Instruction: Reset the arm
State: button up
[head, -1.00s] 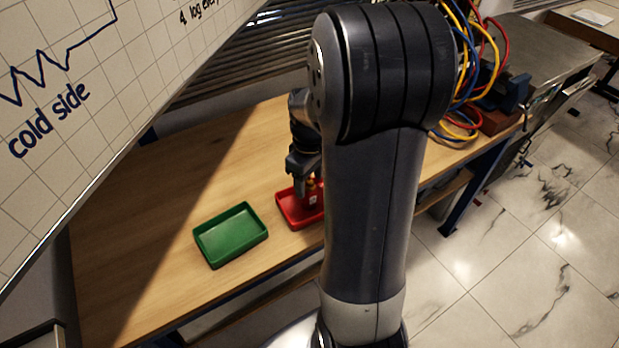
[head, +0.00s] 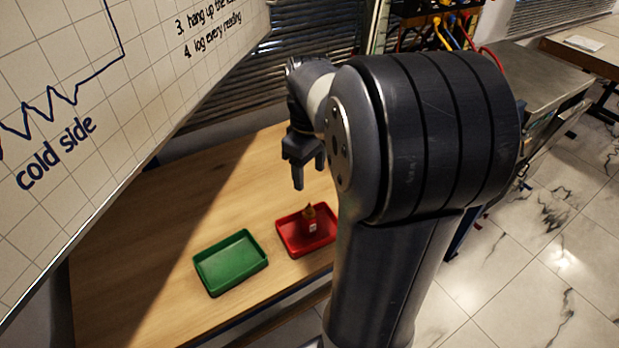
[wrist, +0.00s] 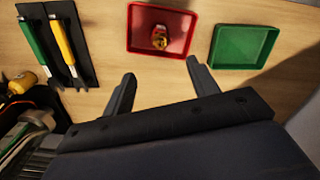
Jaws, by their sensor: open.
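My gripper (head: 308,178) is open and empty, raised above the wooden bench with its fingers pointing down. It also shows in the wrist view (wrist: 158,80), with its two fingers spread wide. The red tray (head: 284,239) lies below and holds a small red and brass item (head: 309,219), which stands inside the tray, apart from the fingers. In the wrist view the item (wrist: 159,38) sits near the middle of the tray. My arm hides part of the bench at the right.
A green tray (head: 231,263) on the bench (head: 150,250) looks empty. In the wrist view, a green-handled tool (wrist: 33,43) and a yellow-handled tool (wrist: 63,46) lie on a dark mat. A whiteboard (head: 110,100) fills the upper left. Cables (head: 455,35) hang at the back.

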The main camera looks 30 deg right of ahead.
aim_at(310, 206)
dwell(0.3)
notch_tip(310, 206, down, 12)
jog(key=shift+f+b, duration=0.25)
jog(key=shift+b, duration=0.2)
notch_tip(310, 206, up, 2)
jog(key=shift+r, duration=0.85)
jog(key=shift+f, duration=0.1)
